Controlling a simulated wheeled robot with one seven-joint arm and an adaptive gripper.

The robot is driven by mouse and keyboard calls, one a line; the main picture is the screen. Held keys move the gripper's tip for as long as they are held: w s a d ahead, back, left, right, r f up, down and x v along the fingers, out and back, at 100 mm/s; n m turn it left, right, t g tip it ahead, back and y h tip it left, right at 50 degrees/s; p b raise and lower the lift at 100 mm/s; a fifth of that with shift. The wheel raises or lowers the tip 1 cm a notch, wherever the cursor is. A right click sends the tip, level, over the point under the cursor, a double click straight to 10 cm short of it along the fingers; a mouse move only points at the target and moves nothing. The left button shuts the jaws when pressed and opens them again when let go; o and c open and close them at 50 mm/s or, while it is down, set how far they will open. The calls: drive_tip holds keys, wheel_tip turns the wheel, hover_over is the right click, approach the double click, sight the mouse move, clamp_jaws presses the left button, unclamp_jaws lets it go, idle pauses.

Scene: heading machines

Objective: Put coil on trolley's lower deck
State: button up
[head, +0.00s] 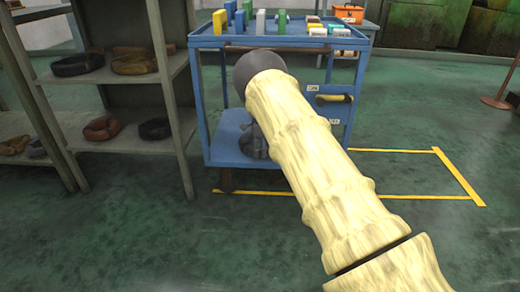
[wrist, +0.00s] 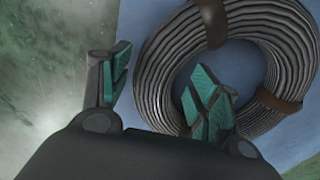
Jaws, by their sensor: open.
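The grey ribbed coil (wrist: 168,75) with brown bands lies flat on a blue surface that looks like the trolley's lower deck (head: 226,147). My gripper (wrist: 162,78) is open, with teal finger pads. Its left finger is outside the coil's left side and its right finger is over the coil's central hole, so that side of the ring shows between them. I cannot tell whether the fingers touch the coil. In the head view my gripper (head: 254,142) is a dark shape low in the blue trolley (head: 203,100), mostly behind my arm. The coil is hidden there.
The trolley's top deck (head: 215,38) carries several coloured blocks above my arm. A grey shelf rack (head: 120,80) with several coils stands close on the left. Yellow floor lines (head: 400,196) run around the trolley's right side. The green floor at front left is clear.

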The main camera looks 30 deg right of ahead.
drive_tip(key=shift+r+p, duration=2.2)
drive_tip(key=shift+r, duration=1.6)
